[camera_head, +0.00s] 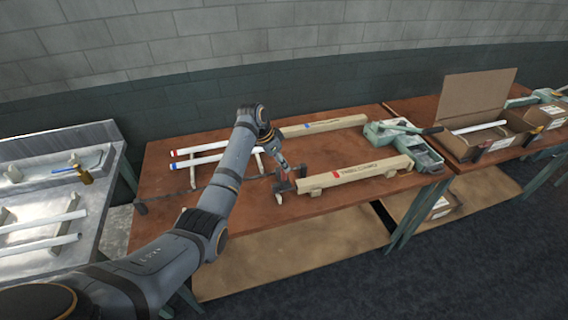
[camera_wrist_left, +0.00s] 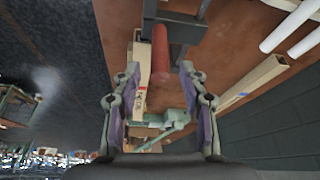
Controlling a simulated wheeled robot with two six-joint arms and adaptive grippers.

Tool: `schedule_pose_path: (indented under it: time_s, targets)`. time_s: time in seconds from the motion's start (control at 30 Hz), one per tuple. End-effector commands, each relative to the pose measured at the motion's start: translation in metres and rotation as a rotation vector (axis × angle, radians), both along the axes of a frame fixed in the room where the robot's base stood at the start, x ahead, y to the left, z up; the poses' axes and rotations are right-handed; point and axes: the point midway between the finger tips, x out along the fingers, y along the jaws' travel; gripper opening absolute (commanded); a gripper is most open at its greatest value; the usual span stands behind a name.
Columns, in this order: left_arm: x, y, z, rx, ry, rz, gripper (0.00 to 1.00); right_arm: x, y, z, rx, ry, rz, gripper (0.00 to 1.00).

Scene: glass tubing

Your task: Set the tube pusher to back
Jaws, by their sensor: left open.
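The tube pusher shows as a red cylindrical handle (camera_wrist_left: 160,55) on a dark bracket (camera_wrist_left: 176,18) in the left wrist view. In the head view its dark thin rail (camera_head: 215,188) runs left across the brown table. My left gripper (camera_head: 283,182) is low at the near end of the front wooden channel (camera_head: 355,173). In the left wrist view my open fingers (camera_wrist_left: 160,72) stand on either side of the handle, with visible gaps. Whether the handle is deep between the pads I cannot tell. My right gripper is not in view.
White tubes with red and blue ends (camera_head: 200,147) lie on supports behind my left arm. A second wooden channel (camera_head: 322,126) lies at the back. A green device with a lever (camera_head: 405,142) stands right. A cardboard box (camera_head: 480,122) is on the right table; a metal table (camera_head: 75,205) stands left.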

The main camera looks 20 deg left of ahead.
Motion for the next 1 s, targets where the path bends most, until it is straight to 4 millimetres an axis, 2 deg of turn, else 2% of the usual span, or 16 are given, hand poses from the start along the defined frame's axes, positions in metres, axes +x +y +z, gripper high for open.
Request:
schedule_pose_path:
  time_s: [0.2, 0.5, 0.83, 1.0]
  targets:
    - [0.007, -0.008, -0.024, 0.000, 0.000, 0.000, 0.43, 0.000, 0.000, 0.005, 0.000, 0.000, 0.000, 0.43]
    - [0.008, -0.008, -0.029, 0.001, -0.001, 0.000, 0.43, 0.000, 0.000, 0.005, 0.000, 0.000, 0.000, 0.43]
    - [0.008, -0.008, -0.029, 0.001, -0.001, 0.000, 0.00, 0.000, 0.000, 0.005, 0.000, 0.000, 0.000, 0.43]
    - [0.008, -0.008, -0.029, 0.001, -0.001, 0.000, 0.00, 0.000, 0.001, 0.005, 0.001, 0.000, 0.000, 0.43]
